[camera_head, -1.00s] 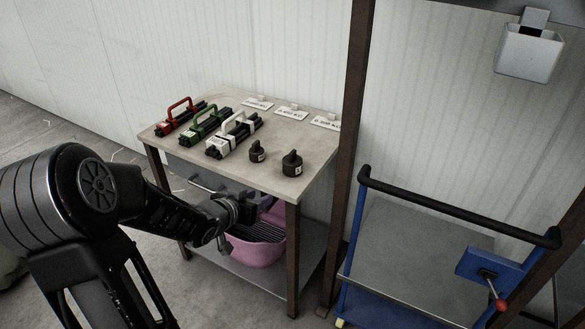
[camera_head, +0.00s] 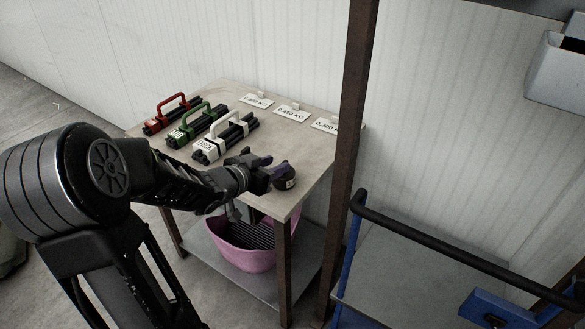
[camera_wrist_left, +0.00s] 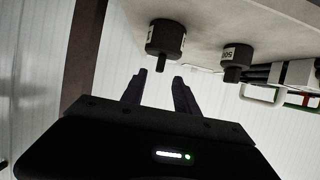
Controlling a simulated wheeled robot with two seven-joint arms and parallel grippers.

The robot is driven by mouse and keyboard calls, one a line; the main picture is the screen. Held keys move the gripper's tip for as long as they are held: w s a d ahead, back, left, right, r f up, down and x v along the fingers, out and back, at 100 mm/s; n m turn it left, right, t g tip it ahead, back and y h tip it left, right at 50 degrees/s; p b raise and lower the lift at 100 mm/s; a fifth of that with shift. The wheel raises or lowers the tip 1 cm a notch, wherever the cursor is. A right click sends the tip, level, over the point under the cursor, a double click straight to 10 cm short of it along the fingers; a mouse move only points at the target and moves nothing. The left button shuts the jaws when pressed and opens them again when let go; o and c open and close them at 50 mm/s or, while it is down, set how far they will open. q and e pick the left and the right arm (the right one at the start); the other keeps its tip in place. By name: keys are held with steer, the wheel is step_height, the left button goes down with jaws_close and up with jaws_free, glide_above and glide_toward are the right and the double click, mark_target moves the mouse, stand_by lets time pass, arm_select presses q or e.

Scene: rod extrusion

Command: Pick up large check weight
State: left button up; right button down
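The large check weight (camera_head: 284,181) is a dark cylinder with a pale label and a top knob, near the front right of the table. In the left wrist view, which looks upside down, the large weight (camera_wrist_left: 165,38) is just beyond the fingertips, its knob lined up with the gap. My left gripper (camera_head: 273,166) is open and empty, at the weight's left in the head view; its parted fingers show in the wrist view (camera_wrist_left: 160,82). The smaller weight (camera_wrist_left: 237,58) stands beside the large one; my gripper hides it in the head view. My right gripper is out of view.
The table (camera_head: 316,166) also bears red-, green- and white-handled rod bundles (camera_head: 210,149) and label cards (camera_head: 291,114). A brown post (camera_head: 350,130) rises at its right. A pink basket (camera_head: 235,255) is on the lower shelf; a blue cart (camera_head: 400,265) stands right.

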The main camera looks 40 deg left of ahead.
arm_select(q)
steer(key=shift+s, duration=0.15)
steer(key=shift+b+x, duration=0.3)
steer(key=shift+x, duration=1)
steer(key=shift+b+x, duration=0.5)
steer(key=shift+x, duration=2.15)
steer(key=shift+s+d+f, duration=0.1)
jaws_close()
